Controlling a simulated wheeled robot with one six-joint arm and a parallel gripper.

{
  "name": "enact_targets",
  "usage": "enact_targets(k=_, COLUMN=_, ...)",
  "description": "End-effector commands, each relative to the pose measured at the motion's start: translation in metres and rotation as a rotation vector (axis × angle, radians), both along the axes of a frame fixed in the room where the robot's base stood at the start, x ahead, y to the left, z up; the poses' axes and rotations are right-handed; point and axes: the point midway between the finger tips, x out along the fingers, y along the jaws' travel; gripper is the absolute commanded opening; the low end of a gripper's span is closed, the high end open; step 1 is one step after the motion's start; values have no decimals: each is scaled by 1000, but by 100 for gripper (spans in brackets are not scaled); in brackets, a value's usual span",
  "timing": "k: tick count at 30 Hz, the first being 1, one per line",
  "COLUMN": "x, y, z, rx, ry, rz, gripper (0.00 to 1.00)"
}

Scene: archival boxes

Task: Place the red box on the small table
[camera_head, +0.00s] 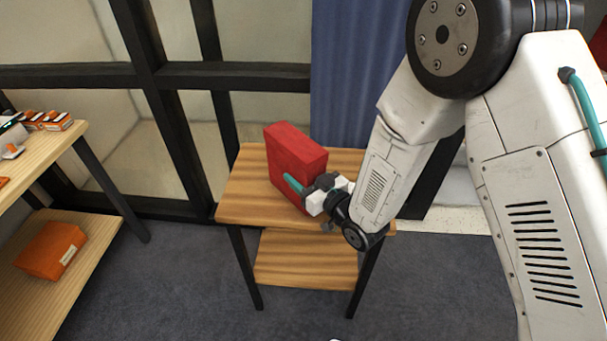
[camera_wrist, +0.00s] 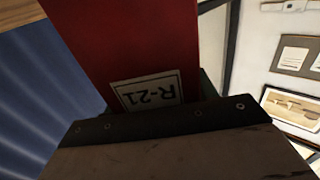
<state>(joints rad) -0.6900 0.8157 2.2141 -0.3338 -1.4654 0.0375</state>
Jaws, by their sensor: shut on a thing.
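The red box (camera_head: 296,158) stands upright on or just above the top of the small table (camera_head: 240,205); I cannot tell whether its base touches the wood. My gripper (camera_head: 306,190) is shut on the red box, near its lower right side, with a teal finger along its face. In the wrist view the red box (camera_wrist: 130,45) fills the upper middle and shows a white label reading R-21. The gripper's dark edge (camera_wrist: 160,122) lies across the label's lower part. The box's far side and base are partly hidden.
The small table has a lower shelf (camera_head: 305,260), which is empty where visible. A wooden shelf unit (camera_head: 75,265) at left holds an orange box (camera_head: 50,250) and small items on top. A blue curtain (camera_head: 350,70) and dark-framed panes stand behind. Grey floor lies between the furniture.

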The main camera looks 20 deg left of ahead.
Motion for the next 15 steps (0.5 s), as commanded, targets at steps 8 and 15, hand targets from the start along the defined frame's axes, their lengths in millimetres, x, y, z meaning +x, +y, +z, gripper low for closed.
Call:
enact_targets(k=8, x=0, y=0, z=-2, rx=0, ry=0, rz=0, gripper=78)
enact_targets(k=15, x=0, y=0, z=-1, rx=0, ry=0, rz=0, gripper=78)
